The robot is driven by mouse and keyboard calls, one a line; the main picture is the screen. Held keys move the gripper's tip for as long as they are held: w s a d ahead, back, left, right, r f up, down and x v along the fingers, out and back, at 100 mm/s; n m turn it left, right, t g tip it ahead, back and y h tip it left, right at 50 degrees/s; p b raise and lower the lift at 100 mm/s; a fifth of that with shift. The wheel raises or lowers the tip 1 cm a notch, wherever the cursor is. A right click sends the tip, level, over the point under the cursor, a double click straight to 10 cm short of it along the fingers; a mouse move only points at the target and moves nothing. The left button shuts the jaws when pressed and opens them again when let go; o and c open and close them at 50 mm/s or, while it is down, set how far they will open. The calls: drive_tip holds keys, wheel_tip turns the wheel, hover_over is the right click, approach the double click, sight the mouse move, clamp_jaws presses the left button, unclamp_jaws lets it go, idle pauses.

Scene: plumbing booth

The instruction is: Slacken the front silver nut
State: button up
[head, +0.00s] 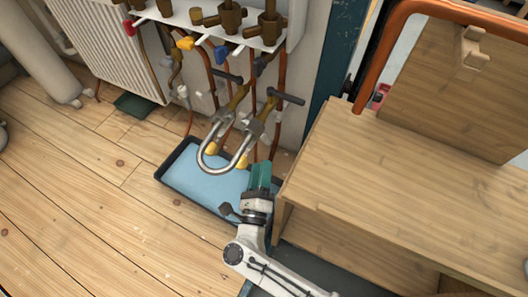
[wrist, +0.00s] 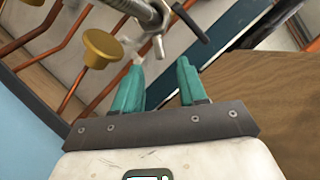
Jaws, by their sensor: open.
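A bent silver U-shaped tube (head: 222,168) hangs from two brass-coloured valves with dark handles in the head view. A silver nut-like collar (head: 256,127) sits where the tube's right leg meets the right valve. In the wrist view, a silver fitting with small projecting lugs (wrist: 150,14) shows at the top edge, partly cut off. I cannot tell surely that it is the front silver nut. My gripper (head: 262,170) is just below and right of the tube, with teal fingers. In the wrist view my gripper (wrist: 160,82) is open and empty, its fingertips short of the fitting.
A dark tray with a blue inside (head: 195,185) lies on the floor under the tube. A wooden bench (head: 400,190) stands close to the right. A gold knob (wrist: 101,47) and copper pipes are near the left finger. Open floor lies left.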

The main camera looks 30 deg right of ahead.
sight(265, 143)
drive_tip(key=b+x, duration=0.1)
drive_tip(key=x, duration=0.5)
drive_tip(key=shift+w+d+f, duration=0.1)
drive_tip(key=shift+w+d, duration=0.1)
drive_tip(key=shift+w, duration=0.05)
drive_tip(key=shift+c, duration=0.4)
clamp_jaws()
